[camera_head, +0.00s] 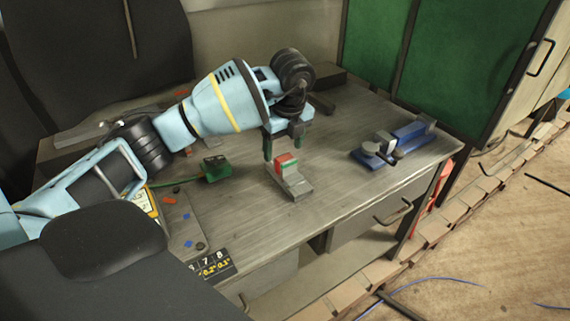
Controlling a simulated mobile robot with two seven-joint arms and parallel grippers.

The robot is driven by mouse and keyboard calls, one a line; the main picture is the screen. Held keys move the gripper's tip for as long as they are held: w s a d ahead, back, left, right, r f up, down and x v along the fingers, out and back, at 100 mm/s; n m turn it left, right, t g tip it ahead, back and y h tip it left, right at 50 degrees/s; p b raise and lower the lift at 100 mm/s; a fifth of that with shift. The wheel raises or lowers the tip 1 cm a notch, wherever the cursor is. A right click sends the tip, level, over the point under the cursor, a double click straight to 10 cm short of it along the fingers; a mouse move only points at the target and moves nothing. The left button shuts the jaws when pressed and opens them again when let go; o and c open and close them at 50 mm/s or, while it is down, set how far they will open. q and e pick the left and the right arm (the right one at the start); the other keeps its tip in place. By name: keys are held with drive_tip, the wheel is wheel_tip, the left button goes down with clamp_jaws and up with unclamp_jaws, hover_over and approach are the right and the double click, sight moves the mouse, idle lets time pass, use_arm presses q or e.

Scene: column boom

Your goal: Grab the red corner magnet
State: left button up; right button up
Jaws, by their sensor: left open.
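A small red piece (286,160), which looks like the red corner magnet, sits at the far end of a grey metal block (294,184) on the workbench. A bit of green shows beside the red. My left gripper (283,146) comes in from the left and points down just above and behind the red piece. Its two dark fingers are apart, with nothing seen held between them. I cannot tell whether a finger touches the red piece. My right gripper is not in view.
The workbench (330,185) has a green-and-black box (215,168) left of the block and a blue vise-like tool (394,143) at the right. A yellow-edged meter (143,198) and small red and blue bits lie at the left. The bench's front right is clear.

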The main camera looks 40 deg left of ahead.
sight(285, 157)
use_arm(q)
drive_tip(key=shift+w+a+f, duration=0.1)
drive_tip(key=shift+w+f, duration=0.15)
drive_tip(key=shift+f, duration=1.05)
drive_tip(key=shift+w+a+f, duration=0.1)
drive_tip(key=shift+w+f, duration=0.1)
drive_tip(key=shift+f, duration=1.05)
drive_tip(key=c, duration=1.3)
